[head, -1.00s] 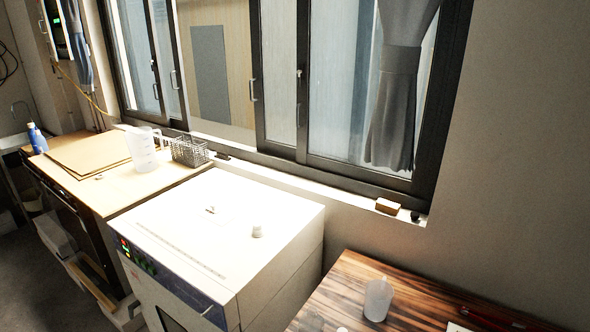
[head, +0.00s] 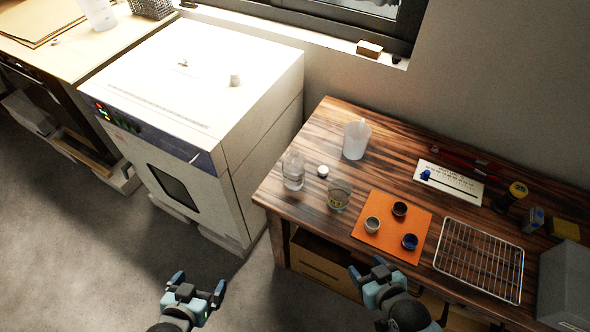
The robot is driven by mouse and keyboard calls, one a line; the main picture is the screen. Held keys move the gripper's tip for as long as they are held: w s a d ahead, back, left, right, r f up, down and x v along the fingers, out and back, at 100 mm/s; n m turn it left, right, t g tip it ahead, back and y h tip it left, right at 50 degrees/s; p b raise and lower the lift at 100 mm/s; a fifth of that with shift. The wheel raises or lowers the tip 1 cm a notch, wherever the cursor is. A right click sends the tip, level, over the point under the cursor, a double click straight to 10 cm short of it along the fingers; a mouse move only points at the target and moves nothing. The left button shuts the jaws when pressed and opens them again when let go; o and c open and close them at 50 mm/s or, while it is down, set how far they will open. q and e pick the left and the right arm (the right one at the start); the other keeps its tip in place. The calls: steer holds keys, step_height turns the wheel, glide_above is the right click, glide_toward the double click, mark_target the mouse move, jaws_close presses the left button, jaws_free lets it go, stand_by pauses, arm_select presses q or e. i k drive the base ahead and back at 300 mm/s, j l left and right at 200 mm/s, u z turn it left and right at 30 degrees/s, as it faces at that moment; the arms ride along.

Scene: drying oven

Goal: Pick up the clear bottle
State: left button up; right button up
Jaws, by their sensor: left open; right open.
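The clear bottle (head: 293,170) stands upright near the left end of the dark wooden table (head: 316,127). A small white cap (head: 323,171) lies just to its right. My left gripper (head: 194,287) is open and empty, low in the picture over the floor, in front of the oven and well short of the bottle. My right gripper (head: 368,268) is open and empty near the table's front edge, below the orange mat (head: 388,238) in the picture. Neither gripper touches the bottle.
Small cups sit on the orange mat. A wire rack (head: 479,261) lies to the right. The white drying oven (head: 205,85) stands left of the table.

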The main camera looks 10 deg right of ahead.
mark_target(294, 163)
steer(key=i+j+z, duration=0.1)
steer(key=j+z, duration=0.2)
steer(key=z, duration=0.15)
steer(key=i+j+z, duration=0.1)
steer(key=j+z, duration=0.65)
steer(key=j, duration=0.6)
steer(key=j+z, duration=0.1)
steer(key=j, duration=1.9)
steer(key=k, duration=0.05)
